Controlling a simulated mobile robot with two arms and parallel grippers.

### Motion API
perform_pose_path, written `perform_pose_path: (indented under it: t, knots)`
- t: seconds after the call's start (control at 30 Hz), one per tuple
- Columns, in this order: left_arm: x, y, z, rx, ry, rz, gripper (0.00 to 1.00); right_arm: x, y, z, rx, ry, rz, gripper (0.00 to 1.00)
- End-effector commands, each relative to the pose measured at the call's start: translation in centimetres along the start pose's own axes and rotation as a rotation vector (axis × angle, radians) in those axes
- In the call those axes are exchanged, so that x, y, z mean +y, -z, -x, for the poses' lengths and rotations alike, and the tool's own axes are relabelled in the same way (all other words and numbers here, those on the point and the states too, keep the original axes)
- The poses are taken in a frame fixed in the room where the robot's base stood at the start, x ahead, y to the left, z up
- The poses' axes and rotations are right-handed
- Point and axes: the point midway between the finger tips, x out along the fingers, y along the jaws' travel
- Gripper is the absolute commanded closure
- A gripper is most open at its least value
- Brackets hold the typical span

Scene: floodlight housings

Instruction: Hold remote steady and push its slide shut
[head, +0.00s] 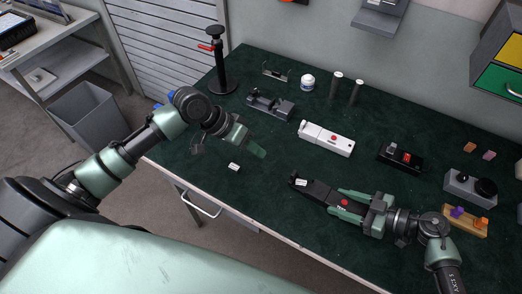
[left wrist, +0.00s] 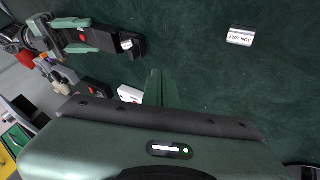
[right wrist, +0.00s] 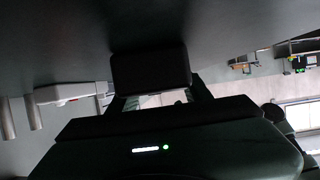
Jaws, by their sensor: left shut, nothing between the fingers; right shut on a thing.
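A black remote (head: 318,193) with a red button lies level just above or on the green mat; I cannot tell which. A small white piece (head: 301,183) shows at its left end. My right gripper (head: 335,199) is shut on the remote's sides. The remote (left wrist: 118,40) also shows in the left wrist view, and its dark end (right wrist: 150,70) fills the middle of the right wrist view. My left gripper (head: 257,151) is shut and empty, above the mat, up and left of the remote and apart from it. The slide's position is too small to tell.
A white remote (head: 326,138) and a black device with a red button (head: 400,155) lie behind. A small white label block (head: 234,167) lies near the front edge, also in the left wrist view (left wrist: 240,37). A grey fixture (head: 270,103) stands further back. Mat between my grippers is clear.

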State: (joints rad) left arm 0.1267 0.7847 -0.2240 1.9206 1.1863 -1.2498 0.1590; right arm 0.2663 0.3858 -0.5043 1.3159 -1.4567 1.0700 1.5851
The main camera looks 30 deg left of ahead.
Motion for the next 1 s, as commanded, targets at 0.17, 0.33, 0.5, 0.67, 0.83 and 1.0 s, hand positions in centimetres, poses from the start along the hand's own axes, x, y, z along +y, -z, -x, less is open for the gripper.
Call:
perform_pose_path:
  t: [0.17, 0.33, 0.5, 0.67, 0.83, 1.0]
  knots:
    - [0.1, 0.1, -4.1, 0.0, -0.005, 0.002, 1.0, 0.0, 0.0, 0.0, 0.0, 0.001, 0.0, 0.97]
    - [0.1, 0.0, -7.5, -0.001, -0.003, 0.0, 1.0, 0.0, 0.0, 0.0, 0.0, 0.001, 0.0, 0.97]
    - [2.5, 0.0, -8.5, 0.0, -0.002, -0.005, 1.0, 0.0, 0.0, 0.0, 0.0, 0.0, 0.0, 0.97]
    - [3.4, 0.0, -8.9, 0.0, 0.0, -0.004, 1.0, 0.0, 0.0, 0.0, 0.0, 0.0, 0.0, 0.97]
    - [3.6, 0.0, -9.0, 0.001, 0.001, -0.004, 1.0, 0.0, 0.0, 0.0, 0.0, 0.0, 0.0, 0.97]
    - [3.6, 0.0, -9.0, 0.0, 0.001, -0.004, 1.0, 0.0, 0.0, 0.0, 0.0, 0.0, 0.0, 0.97]
